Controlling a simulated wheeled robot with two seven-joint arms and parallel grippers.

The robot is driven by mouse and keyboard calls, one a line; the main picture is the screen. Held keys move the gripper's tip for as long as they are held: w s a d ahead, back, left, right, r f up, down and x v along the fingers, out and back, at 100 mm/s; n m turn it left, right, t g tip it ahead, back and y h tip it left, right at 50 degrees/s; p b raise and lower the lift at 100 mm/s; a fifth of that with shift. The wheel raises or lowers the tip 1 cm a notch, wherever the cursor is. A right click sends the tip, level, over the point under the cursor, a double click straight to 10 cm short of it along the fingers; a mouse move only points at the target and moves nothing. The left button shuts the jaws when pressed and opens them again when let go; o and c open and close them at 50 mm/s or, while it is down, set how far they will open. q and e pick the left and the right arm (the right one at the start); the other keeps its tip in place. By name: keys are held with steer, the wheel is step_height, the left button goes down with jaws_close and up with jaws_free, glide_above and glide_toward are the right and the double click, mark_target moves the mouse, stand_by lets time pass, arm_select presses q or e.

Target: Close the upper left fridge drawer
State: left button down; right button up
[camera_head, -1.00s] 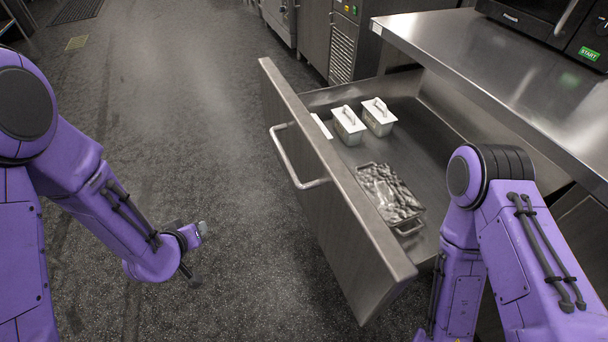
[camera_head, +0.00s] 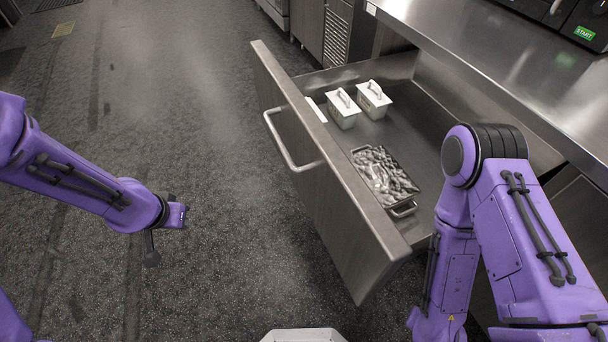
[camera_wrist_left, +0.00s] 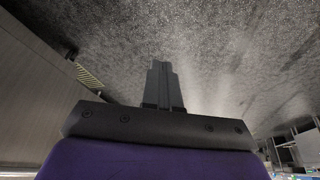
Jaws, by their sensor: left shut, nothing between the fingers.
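The fridge drawer (camera_head: 325,190) stands pulled out under the counter, with its steel front and bar handle (camera_head: 292,143) facing the open floor on the left. Inside are lidded white containers (camera_head: 343,108) and a metal tray of silvery food (camera_head: 385,177). My left gripper (camera_head: 152,258) hangs over the floor left of the drawer front, apart from the handle. In the left wrist view its fingers (camera_wrist_left: 162,85) are together and empty. My right arm stands at the drawer's near right side; its gripper is out of view.
A steel counter (camera_head: 500,75) runs above the drawer on the right, with an appliance (camera_head: 585,30) on it. More steel cabinets (camera_head: 325,30) stand behind. The floor (camera_head: 200,120) left of the drawer is clear.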

arm_select(q)
steer(key=s+d+f+g+h, duration=0.2)
steer(key=s+d+f+h, duration=0.1)
steer(key=s+d+f, duration=0.3)
steer(key=n+t+h+p, duration=0.2)
steer(key=n+t+h, duration=0.3)
steer(key=n+h, duration=1.3)
glide_toward(338, 224)
steer(key=d+r+n+y, duration=0.1)
steer(key=d, duration=0.1)
steer(key=w+d+r+n+y, duration=0.1)
steer(key=d+n+y, duration=0.1)
steer(key=d+r+n+y, duration=0.1)
steer(key=d+n, duration=0.1)
steer(key=shift+w+r+y, duration=0.3)
steer(key=shift+w, duration=0.05)
